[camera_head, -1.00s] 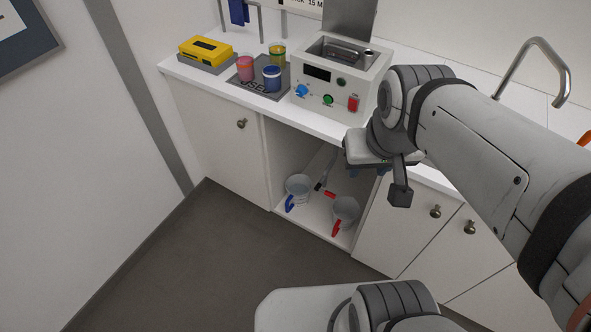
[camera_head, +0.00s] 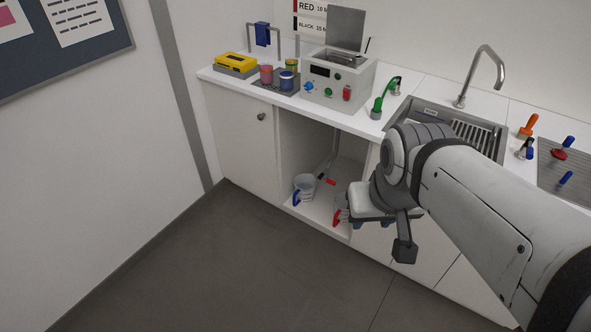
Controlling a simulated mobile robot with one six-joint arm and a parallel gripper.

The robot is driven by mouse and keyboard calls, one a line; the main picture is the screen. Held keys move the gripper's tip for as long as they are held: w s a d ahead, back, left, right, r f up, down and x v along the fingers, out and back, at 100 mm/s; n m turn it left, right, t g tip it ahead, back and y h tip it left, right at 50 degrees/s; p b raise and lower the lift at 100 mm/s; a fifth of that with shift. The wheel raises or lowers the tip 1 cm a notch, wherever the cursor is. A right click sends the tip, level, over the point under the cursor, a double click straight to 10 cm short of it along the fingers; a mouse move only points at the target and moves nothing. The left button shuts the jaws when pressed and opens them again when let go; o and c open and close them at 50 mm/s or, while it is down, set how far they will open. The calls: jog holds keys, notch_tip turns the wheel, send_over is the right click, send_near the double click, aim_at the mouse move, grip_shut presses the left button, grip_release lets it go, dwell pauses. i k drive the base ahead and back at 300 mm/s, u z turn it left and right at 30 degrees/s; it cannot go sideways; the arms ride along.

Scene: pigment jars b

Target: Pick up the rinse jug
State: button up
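Two grey jugs stand in the open cupboard bay under the counter. One jug (camera_head: 305,184) has a blue handle and is in plain view at the left. The other jug (camera_head: 342,203) has a red handle and is partly hidden behind my gripper. I cannot tell which one is the rinse jug. My gripper (camera_head: 378,213) is in front of the bay's right side, overlapping the red-handled jug in the picture. A gap between them is hard to judge. Its fingers are mostly hidden, so I cannot see whether it is open.
A red-and-black tool (camera_head: 327,180) lies behind the jugs. The counter above holds a yellow case (camera_head: 236,62), several paint jars, a grey machine (camera_head: 338,83), a green-handled item (camera_head: 378,106) and a sink (camera_head: 425,108). Closed doors flank the bay. The floor in front is clear.

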aim_at(305, 183)
jog(key=u, duration=0.4)
jog(key=i, duration=1)
jog(key=u, duration=0.05)
